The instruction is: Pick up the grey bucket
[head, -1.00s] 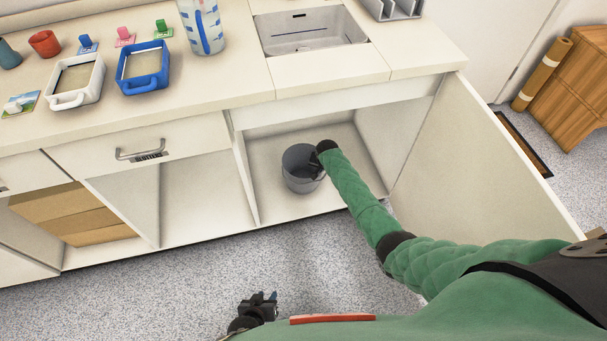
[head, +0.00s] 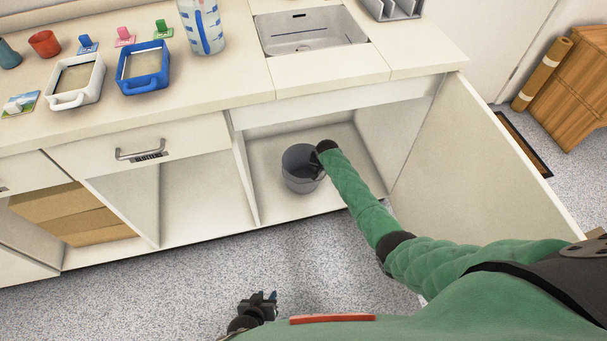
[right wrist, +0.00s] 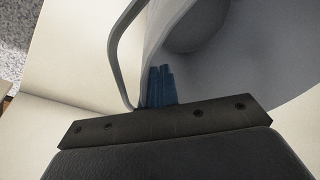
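The grey bucket (head: 298,182) stands upright on the floor of the open cabinet under the sink. My right gripper (right wrist: 161,87) is at the bucket's rim; in the head view its fingers are mostly hidden by the wrist and bucket. In the right wrist view the blue fingers are close together at the bucket's wall (right wrist: 225,70), beside the thin grey handle (right wrist: 115,55), and look shut on the rim. My left gripper (head: 267,296) is low over the floor, empty, with a gap between its fingertips.
The open cabinet door (head: 475,150) stands to the right of my right arm. The cabinet's side panel (head: 245,175) is left of the bucket. The counter (head: 330,75) with the sink (head: 310,30) is above. The speckled floor (head: 180,290) in front is clear.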

